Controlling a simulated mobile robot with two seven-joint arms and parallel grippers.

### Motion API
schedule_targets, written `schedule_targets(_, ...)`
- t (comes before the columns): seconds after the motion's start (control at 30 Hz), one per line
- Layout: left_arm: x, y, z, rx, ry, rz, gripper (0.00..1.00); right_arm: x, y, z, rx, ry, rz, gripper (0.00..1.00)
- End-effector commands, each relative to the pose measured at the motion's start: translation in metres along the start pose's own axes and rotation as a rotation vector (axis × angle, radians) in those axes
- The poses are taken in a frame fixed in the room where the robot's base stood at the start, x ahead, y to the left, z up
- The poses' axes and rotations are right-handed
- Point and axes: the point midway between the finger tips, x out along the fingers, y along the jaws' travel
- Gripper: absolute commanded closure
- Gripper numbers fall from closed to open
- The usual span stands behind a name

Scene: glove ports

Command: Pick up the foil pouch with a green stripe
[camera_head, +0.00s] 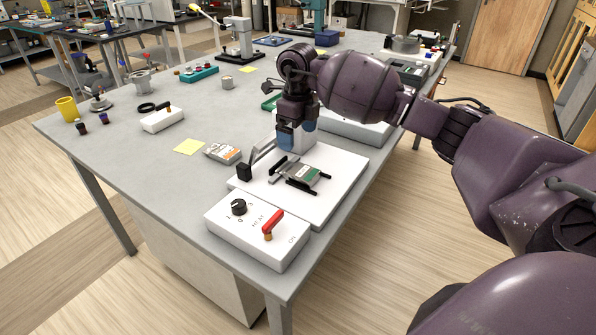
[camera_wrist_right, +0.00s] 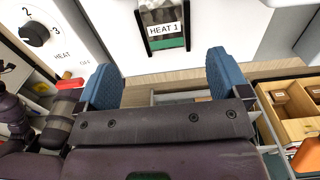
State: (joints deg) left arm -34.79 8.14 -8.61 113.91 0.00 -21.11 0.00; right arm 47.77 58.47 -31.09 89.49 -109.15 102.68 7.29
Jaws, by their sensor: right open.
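The foil pouch with a green stripe (camera_head: 299,172) lies on the white plate (camera_head: 345,163) of a sealer at the table's front edge, among dark bars. In the wrist view a dark-edged item with a white "HEAT 1" label and a green band, which looks like this pouch (camera_wrist_right: 164,27), lies beyond my fingertips. My right gripper (camera_head: 296,137) is over the plate, behind the pouch, with blue fingers pointing down. In the wrist view its fingers (camera_wrist_right: 163,75) are spread with nothing between them. My left gripper is not in view.
A control box (camera_head: 240,241) with a dial and red lever stands beside the plate. A pouch with an orange stripe (camera_head: 223,153) and a yellow note (camera_head: 189,147) lie to the left. A black-knobbed lever (camera_head: 245,172) rises near the plate's left side.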

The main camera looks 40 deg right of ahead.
Motion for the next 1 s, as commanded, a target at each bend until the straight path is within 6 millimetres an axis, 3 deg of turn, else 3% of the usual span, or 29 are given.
schedule_targets(0.8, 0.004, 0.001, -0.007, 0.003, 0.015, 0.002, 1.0, 0.094, -0.004, 0.003, 0.0, 0.005, 0.001, 0.06)
schedule_targets(1.0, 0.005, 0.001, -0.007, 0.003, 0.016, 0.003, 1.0, 0.106, -0.004, 0.003, 0.0, 0.002, 0.0, 0.06)
